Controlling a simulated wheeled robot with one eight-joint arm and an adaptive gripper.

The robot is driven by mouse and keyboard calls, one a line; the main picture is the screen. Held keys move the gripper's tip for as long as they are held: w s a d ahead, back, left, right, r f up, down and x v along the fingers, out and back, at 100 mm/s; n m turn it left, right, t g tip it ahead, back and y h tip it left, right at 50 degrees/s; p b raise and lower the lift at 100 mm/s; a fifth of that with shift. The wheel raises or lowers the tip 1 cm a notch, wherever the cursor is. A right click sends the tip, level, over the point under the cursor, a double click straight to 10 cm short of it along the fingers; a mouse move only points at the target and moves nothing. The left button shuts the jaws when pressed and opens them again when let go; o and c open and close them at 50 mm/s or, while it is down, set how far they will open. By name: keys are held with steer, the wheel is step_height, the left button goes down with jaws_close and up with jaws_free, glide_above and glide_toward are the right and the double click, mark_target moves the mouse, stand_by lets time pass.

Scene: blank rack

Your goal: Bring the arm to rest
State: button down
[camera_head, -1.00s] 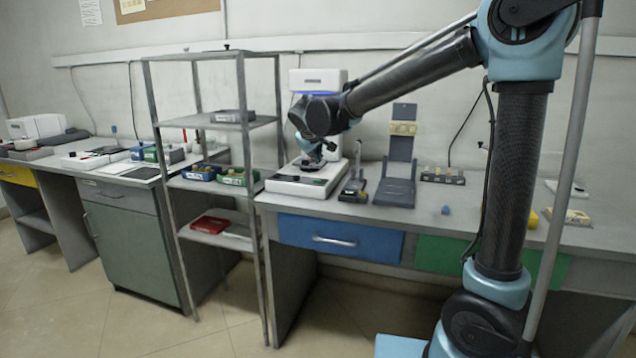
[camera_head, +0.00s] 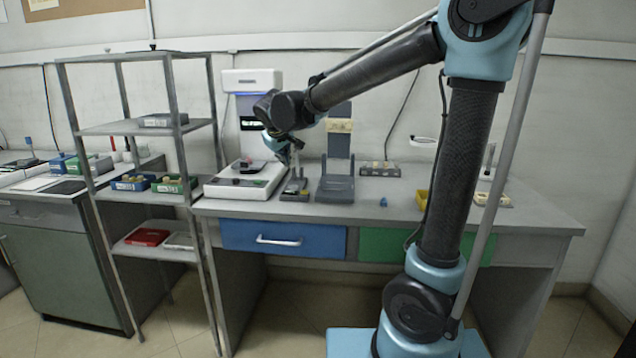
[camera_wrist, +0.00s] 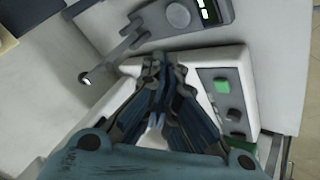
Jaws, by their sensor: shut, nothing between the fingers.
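My gripper (camera_head: 291,155) hangs at the end of my arm in the head view, above the bench and close to the right end of a white device (camera_head: 238,188). In the wrist view my gripper (camera_wrist: 163,62) shows with its fingers together and nothing between them. Below it lies the white device (camera_wrist: 235,60), with a green button and a dark knob on its panel. My arm is bent, with the forearm sloping down to the left from a raised elbow. Whether the fingertips touch the device cannot be told.
A metal rack (camera_head: 183,149) with blue and green bins (camera_head: 175,185) stands left of the bench (camera_head: 450,215). Bare floor lies in front.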

steer(key=s+d+f+m+g, duration=0.1)
steer(key=s+d, duration=0.3)
steer(key=d, duration=0.5)
steer(key=s+d+f+m+g+h, duration=0.1)
steer(key=s+d+f+m, duration=0.1)
steer(key=d, duration=0.7)
steer(key=s+d+f+m+g, duration=0.1)
steer(key=s+d+f, duration=0.2)
steer(key=s+d, duration=0.3)
steer(key=shift+s+d+f+m, duration=0.15)
steer(key=shift+d+f+m, duration=0.05)
steer(key=shift+d, duration=0.65)
steer(key=shift+s+d+f+m, duration=0.15)
steer(key=shift+d+f+m, duration=0.05)
steer(key=shift+d, duration=0.65)
steer(key=s+d+f+m+g, duration=0.1)
steer(key=s+d+f, duration=0.3)
steer(key=s, duration=0.5)
steer(key=s+d+f+m+g, duration=0.2)
steer(key=s+d+f+m, duration=0.1)
steer(key=s+f, duration=0.5)
steer(key=shift+s+d+f+y, duration=0.25)
steer(key=shift+s+d+y, duration=0.15)
steer(key=shift+s+d, duration=0.25)
steer(key=shift+w+d, duration=0.1)
steer(key=shift+w, duration=0.05)
